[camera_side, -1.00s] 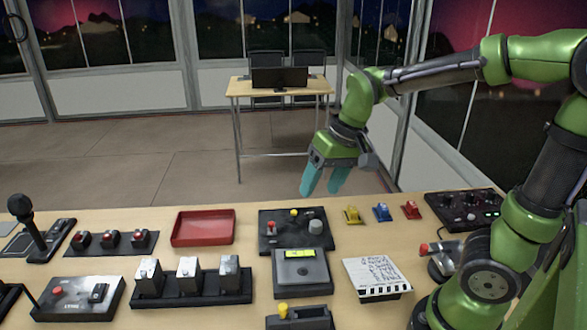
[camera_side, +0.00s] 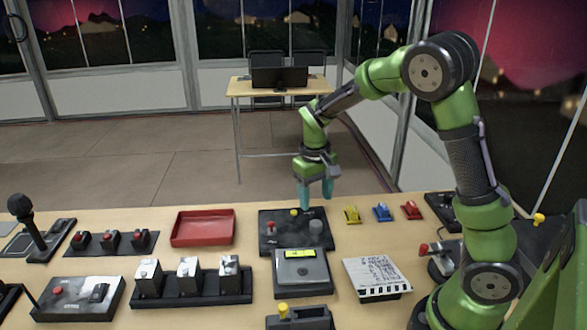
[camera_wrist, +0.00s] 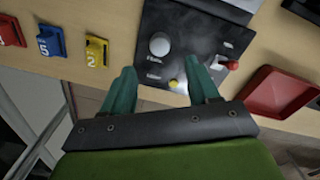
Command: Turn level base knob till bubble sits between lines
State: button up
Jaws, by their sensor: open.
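A grey box with a yellow-green bubble vial (camera_side: 300,253) stands at the front of a black panel (camera_side: 265,219); the bubble and lines are too small to make out. The panel carries a grey round knob (camera_side: 316,227), a small yellow knob (camera_side: 294,212) and a red-tipped lever (camera_side: 271,229). I cannot tell which knob sets the level. My gripper (camera_side: 316,200) points down, open and empty, above the panel's back edge. In the wrist view the grey knob (camera_wrist: 159,45) and yellow knob (camera_wrist: 174,84) lie between the open fingers (camera_wrist: 160,80), apart from them.
A red tray (camera_side: 203,243) lies left of the panel. Yellow (camera_side: 352,215), blue (camera_side: 382,212) and red (camera_side: 411,210) clips stand to its right. A notepad (camera_side: 376,277), a switch row (camera_side: 190,284) and a yellow-knobbed block (camera_side: 300,318) are nearer the front.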

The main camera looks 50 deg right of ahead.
aim_at(316, 223)
jog(key=f, duration=0.8)
jog(key=shift+s+d+f, duration=0.1)
jog(key=shift+d+f, duration=0.05)
jog(key=shift+d, duration=0.05)
jog(key=c, duration=1)
jog(key=shift+c, duration=0.2)
jog(key=m, duration=0.3)
jog(key=shift+m, duration=2.3)
